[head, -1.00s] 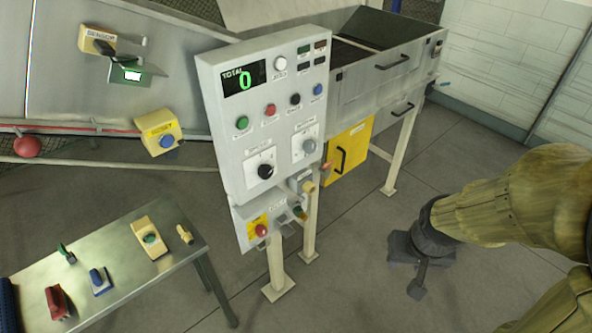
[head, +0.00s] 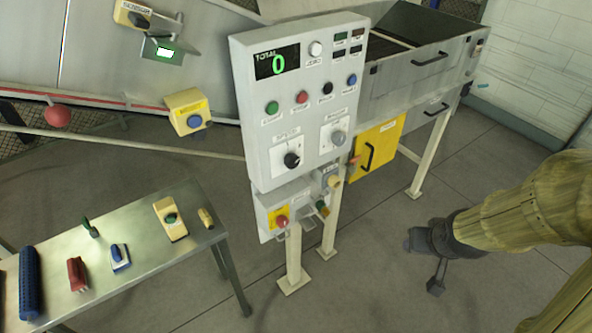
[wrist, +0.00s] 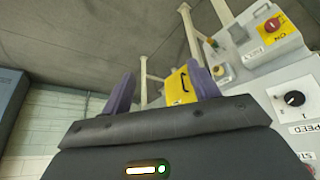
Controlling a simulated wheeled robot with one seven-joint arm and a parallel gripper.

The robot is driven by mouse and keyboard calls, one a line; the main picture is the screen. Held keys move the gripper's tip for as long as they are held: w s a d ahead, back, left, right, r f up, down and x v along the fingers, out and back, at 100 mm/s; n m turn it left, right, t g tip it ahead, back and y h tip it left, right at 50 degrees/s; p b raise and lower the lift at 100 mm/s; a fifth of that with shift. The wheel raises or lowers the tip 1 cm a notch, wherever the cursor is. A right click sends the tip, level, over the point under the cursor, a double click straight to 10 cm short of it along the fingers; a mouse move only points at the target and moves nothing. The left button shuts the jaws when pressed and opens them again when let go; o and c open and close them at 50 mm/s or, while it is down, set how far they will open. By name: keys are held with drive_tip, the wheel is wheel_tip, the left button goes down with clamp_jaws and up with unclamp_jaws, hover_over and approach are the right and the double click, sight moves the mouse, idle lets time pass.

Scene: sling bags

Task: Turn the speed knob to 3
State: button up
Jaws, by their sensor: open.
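The speed knob (head: 291,160) is a black round knob on a white dial plate, low on the left of the grey control panel (head: 255,115). It also shows at the right of the wrist view (wrist: 294,98), upside down beside its SPEED label. Its pointer setting is too small to read surely. My gripper (head: 437,285) hangs right of the panel in the head view, over the floor and well apart from the knob. In the wrist view its two purple fingers (wrist: 160,78) stand wide apart with nothing between them.
A second dial with a grey knob (head: 338,138) sits right of the speed knob. Coloured buttons lie above; a red button box (head: 281,220) is below. A yellow door (head: 376,150) is right of the panel. A metal table (head: 150,260) with tools stands at left. Floor between panel and gripper is clear.

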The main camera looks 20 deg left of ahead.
drive_tip(key=w+a+f+n+t+y+b, duration=0.2)
drive_tip(key=w+a+f+y+b, duration=0.15)
drive_tip(key=a, duration=0.45)
drive_tip(key=w+a+f+n+t+y+b, duration=0.25)
drive_tip(key=w+a+y, duration=0.2)
drive_tip(key=a, duration=0.45)
drive_tip(key=s+a+r+n+y+b, duration=0.1)
drive_tip(key=a+r+y+b, duration=0.1)
drive_tip(key=y, duration=0.4)
drive_tip(key=shift+s+a+r+b, duration=0.25)
drive_tip(key=shift+a+r+b, duration=0.15)
drive_tip(key=shift+a+r, duration=0.65)
drive_tip(key=shift+a+f+t, duration=0.15)
drive_tip(key=shift+t, duration=0.1)
